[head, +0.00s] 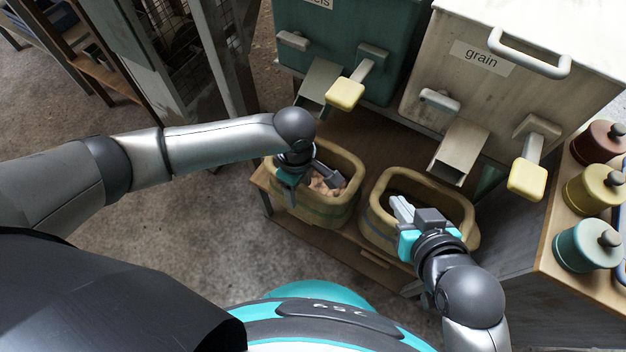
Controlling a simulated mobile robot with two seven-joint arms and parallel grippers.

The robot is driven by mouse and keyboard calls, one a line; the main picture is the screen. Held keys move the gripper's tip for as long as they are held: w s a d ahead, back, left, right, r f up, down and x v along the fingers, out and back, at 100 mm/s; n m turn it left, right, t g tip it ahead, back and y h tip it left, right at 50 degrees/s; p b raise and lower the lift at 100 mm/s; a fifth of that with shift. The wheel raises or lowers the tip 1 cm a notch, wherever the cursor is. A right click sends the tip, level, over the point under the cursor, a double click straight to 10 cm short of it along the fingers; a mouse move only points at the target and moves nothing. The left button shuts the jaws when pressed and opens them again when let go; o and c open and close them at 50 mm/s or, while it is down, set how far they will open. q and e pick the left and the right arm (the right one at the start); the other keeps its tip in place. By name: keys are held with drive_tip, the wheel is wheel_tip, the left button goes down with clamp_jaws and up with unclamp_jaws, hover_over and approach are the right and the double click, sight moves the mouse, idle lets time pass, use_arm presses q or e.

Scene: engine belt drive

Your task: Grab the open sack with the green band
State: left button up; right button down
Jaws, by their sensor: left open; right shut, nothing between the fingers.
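Two open tan sacks stand side by side on a wooden shelf. The left sack (335,212) holds brownish pieces and has a faint band that looks greenish. The right sack (463,212) has a faint, bluish-looking band, and its inside looks dark. My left gripper (312,180) is open at the left sack's upper left rim, one finger over the opening. Whether it touches the sack cannot be told. My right gripper (403,207) is shut and empty over the right sack's mouth, hiding part of it.
A green bin (390,50) and a white bin labelled grain (430,70) stand behind, with chutes and yellow-ended levers overhanging the sacks. Red, yellow and teal canisters (585,247) stand on a ledge at right. Bare floor (200,250) lies left of the shelf.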

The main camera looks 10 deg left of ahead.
idle(0.3)
use_arm(q)
clamp_jaws()
idle(0.4)
drive_tip(key=shift+s+f, duration=0.1)
drive_tip(key=shift+f, duration=0.05)
idle(0.7)
